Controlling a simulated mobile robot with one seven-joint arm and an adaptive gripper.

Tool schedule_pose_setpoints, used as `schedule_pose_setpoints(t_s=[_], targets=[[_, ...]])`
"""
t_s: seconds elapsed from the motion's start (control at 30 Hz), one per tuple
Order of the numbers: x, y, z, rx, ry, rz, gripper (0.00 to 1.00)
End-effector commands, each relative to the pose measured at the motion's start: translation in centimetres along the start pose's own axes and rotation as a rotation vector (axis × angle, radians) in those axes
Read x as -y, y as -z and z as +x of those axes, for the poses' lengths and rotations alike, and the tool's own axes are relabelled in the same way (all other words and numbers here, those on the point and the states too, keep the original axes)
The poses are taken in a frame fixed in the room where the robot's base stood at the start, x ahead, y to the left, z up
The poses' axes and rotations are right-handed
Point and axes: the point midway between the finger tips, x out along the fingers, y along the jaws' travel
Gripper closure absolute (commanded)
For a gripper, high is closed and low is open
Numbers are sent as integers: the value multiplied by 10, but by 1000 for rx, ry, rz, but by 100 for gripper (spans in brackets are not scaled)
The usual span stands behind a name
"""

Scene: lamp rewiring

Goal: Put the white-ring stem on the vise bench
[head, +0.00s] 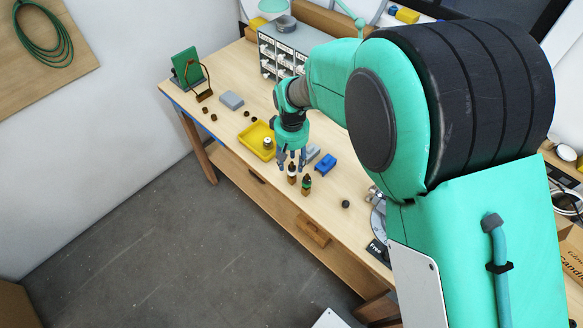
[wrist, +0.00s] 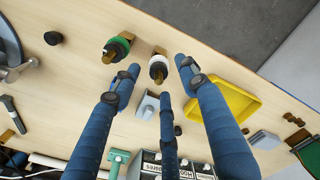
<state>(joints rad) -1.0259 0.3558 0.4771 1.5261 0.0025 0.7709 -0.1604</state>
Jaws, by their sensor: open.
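The white-ring stem (head: 292,174) stands on the wooden bench (head: 232,140), dark-topped with a brass-brown lower part. In the wrist view the white-ring stem (wrist: 158,68) shows between my fingertips. My gripper (head: 291,160) points down over it with its fingers spread. In the wrist view my gripper (wrist: 158,74) is open, and I cannot tell whether any finger touches the stem. A similar green-ring stem (head: 306,185) stands close beside it; it also shows in the wrist view (wrist: 117,47). I cannot make out a clear vise; a metal fixture (head: 378,210) is partly hidden by my arm.
A yellow tray (head: 245,142) lies left of my gripper, holding a small pale part. A blue block-like part (head: 326,165) and a small dark knob (head: 345,204) are to the right. A drawer cabinet (head: 268,55) stands behind. The bench's front edge is close to the stems.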

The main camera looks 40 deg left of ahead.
Motion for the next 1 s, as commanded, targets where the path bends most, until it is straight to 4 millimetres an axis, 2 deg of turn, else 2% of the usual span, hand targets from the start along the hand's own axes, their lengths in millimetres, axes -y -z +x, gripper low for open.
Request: schedule_pose_setpoints(t_s=[0.2,0.4,1.0], targets=[[0,0,-33,-2,0,0,57],[0,0,-48,0,0,0,57],[0,0,-51,0,0,0,57]])
